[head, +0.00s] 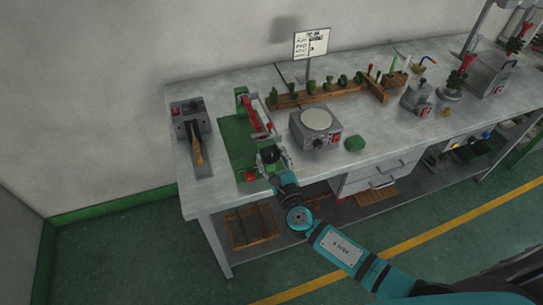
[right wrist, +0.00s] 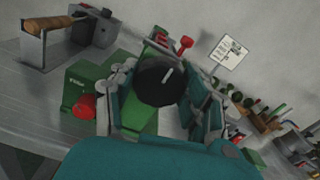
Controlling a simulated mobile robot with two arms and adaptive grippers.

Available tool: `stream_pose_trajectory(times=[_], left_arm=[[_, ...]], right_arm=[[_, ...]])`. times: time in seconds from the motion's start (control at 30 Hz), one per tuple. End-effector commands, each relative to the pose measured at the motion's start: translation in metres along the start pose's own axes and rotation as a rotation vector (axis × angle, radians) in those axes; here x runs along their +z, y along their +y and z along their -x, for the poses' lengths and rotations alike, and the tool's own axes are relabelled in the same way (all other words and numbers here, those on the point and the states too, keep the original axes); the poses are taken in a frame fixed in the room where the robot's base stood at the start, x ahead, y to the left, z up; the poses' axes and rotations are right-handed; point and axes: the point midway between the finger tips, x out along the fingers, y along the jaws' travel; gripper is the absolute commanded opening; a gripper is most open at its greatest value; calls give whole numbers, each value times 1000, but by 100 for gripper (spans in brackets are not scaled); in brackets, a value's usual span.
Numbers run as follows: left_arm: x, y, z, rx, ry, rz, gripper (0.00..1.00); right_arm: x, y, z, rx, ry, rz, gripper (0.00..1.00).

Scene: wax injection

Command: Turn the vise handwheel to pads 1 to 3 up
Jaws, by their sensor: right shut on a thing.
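The green vise (head: 237,140) stands on the left part of the grey bench. Its dark round handwheel (head: 268,154) is at the near end, facing the bench's front edge. My right gripper (head: 272,167) reaches in from the front and is at the handwheel. In the right wrist view the black handwheel (right wrist: 158,82) with a pale mark lies between the fingers of my right gripper (right wrist: 160,100), which is shut on it. A red-knobbed lever (right wrist: 186,44) stands up behind the wheel. I cannot read pad numbers on the vise. My left gripper is not in view.
A green box with a red button (right wrist: 86,106) sits close beside the gripper. A grey device with a wooden handle (head: 197,150) is left of the vise. A hotplate-like unit (head: 316,128) is close on the right. A sign (head: 311,43) and wooden rack (head: 318,94) stand behind.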

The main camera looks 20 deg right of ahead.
Motion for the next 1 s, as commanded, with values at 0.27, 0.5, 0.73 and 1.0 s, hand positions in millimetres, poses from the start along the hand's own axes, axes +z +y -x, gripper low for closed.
stream_pose_trajectory(times=[0.27, 0.5, 0.73, 1.0], left_arm=[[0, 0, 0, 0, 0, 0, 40], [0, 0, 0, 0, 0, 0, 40], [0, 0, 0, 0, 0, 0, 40], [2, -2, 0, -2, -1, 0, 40]], right_arm=[[-4, 1, 2, 4, 7, 8, 16], [-4, 1, 2, 3, 7, 7, 57], [-2, 0, 1, 1, 3, 6, 72], [-1, 1, 9, 2, 2, 5, 72]])
